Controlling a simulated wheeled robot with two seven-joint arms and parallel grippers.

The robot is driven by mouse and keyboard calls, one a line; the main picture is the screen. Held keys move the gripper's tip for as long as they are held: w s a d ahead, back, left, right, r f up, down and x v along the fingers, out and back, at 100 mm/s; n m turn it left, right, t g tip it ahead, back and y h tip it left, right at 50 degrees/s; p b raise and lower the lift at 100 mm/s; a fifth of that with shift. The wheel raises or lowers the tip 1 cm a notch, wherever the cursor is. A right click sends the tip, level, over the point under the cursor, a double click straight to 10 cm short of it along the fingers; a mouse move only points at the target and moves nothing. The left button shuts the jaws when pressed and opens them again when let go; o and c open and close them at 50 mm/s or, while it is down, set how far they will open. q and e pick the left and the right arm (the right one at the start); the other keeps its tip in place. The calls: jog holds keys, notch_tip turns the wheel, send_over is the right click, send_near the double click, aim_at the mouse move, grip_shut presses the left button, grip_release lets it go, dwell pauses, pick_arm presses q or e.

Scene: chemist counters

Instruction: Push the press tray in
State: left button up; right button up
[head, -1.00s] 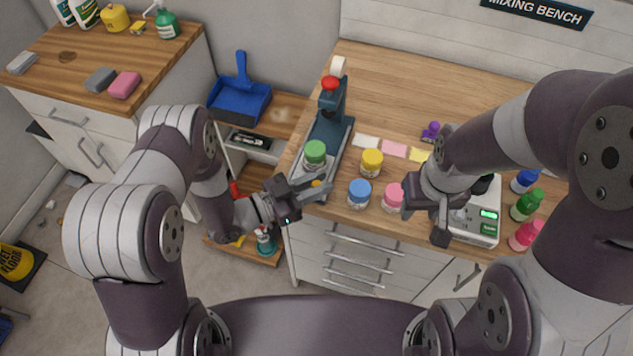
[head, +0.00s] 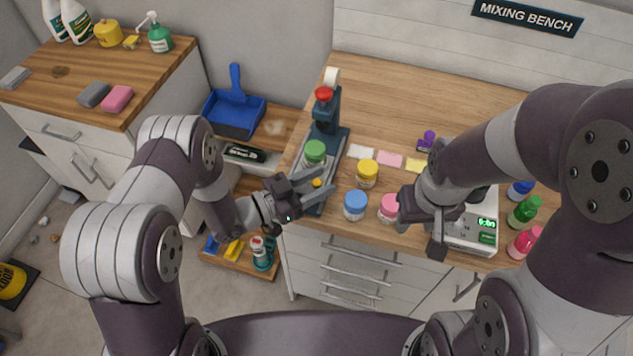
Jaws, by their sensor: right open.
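The dark blue press (head: 326,118) with a red knob stands at the left end of the mixing bench. Its tray (head: 301,181) sticks out in front of the column, towards the bench's front edge. A green-lidded jar (head: 315,152) stands on the tray, in front of the column. An orange knob (head: 317,183) shows at the tray's front end. My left gripper (head: 318,184) is at this front end, its two fingers apart with the knob between them; contact is unclear. My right gripper (head: 428,232) is open in front of the scale, partly hidden by its own arm.
Yellow (head: 367,173), blue (head: 355,204) and pink (head: 389,207) lidded jars stand right of the tray. A scale (head: 473,236) and several bottles are further right. A blue dustpan (head: 234,110) lies on the lower shelf to the left. The bench's back is mostly clear.

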pick_arm(q)
jog(key=shift+a, duration=0.1)
jog(key=b+v, duration=0.2)
jog(key=v, duration=1)
jog(key=shift+s+a, duration=0.15)
jog(key=shift+a, duration=0.05)
